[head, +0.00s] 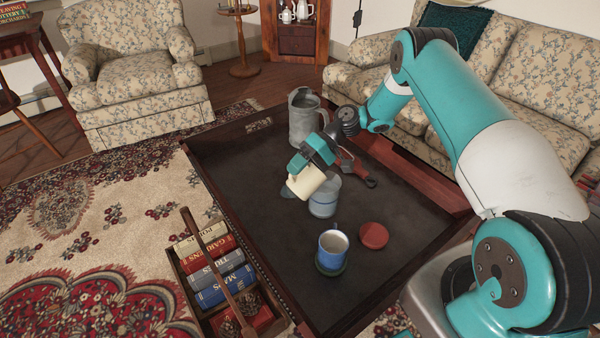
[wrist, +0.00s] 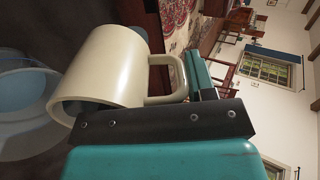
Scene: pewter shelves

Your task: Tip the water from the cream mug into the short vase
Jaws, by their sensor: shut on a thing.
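The cream mug (head: 306,182) is held tilted on its side just above and left of the short vase (head: 324,200), a grey-blue vessel on the dark table. In the wrist view, the mug (wrist: 112,72) points its mouth down toward the lower left, beside the vase (wrist: 28,122). Pale blue shows inside the vase. My gripper (head: 305,164) is shut on the mug's handle side; it also shows in the wrist view (wrist: 190,100). The inside of the mug is mostly hidden, and I cannot tell how much water is in it.
A grey pitcher (head: 303,122) stands behind. A blue mug (head: 333,245) stands on a dark green coaster, left of a red disc (head: 374,235). A dark tool with a red grip (head: 361,174) lies right of the vase. A book caddy (head: 213,275) stands at the front left.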

